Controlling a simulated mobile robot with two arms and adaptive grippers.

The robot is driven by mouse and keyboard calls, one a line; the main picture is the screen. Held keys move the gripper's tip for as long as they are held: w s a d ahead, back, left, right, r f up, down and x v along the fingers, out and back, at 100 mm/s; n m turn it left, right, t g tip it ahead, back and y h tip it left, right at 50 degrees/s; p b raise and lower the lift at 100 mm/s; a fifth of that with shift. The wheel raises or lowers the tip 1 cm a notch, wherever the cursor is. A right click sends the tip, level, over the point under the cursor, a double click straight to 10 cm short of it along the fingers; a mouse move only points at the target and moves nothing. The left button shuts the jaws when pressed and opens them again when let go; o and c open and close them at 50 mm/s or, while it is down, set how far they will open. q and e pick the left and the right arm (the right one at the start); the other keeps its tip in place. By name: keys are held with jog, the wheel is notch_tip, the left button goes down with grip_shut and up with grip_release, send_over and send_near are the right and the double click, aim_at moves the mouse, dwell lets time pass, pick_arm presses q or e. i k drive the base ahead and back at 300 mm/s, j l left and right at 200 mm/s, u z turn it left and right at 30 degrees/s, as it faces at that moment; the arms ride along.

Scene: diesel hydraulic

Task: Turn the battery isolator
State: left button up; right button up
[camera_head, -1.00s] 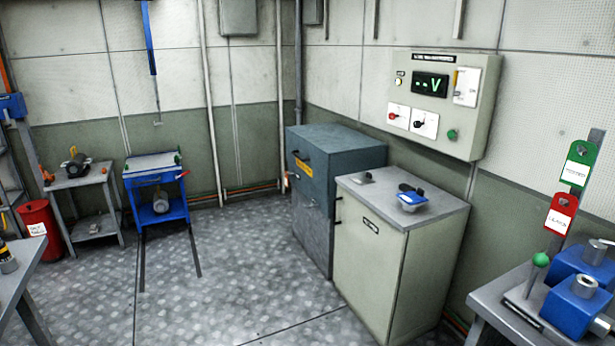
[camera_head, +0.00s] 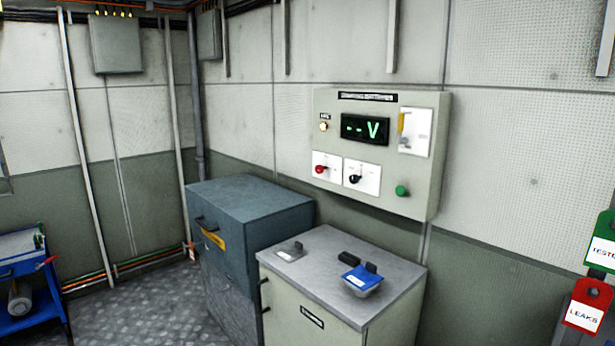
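A light grey control panel (camera_head: 382,152) hangs on the wall. Its dark display (camera_head: 365,129) shows green dashes and a V. Below it are a red knob (camera_head: 320,168) and a black knob (camera_head: 355,179), each on a white plate, and a green button (camera_head: 401,190). A white plate (camera_head: 415,131) with a yellow handle (camera_head: 402,122) sits at the panel's upper right, and a small lamp (camera_head: 324,127) at its upper left. I cannot read which of these is the battery isolator. Neither of my grippers is in view.
A pale cabinet (camera_head: 311,315) with a grey top stands below the panel, with a blue-topped item (camera_head: 361,279) on it. A blue-grey box (camera_head: 245,211) stands to its left. Green (camera_head: 602,243) and red (camera_head: 586,307) tags are at far right; a blue cart (camera_head: 28,270) is at left.

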aim_at(320, 168)
jog(key=i+j, duration=0.3)
jog(key=j, duration=0.15)
jog(key=i+j, duration=0.35)
jog(key=j, duration=0.15)
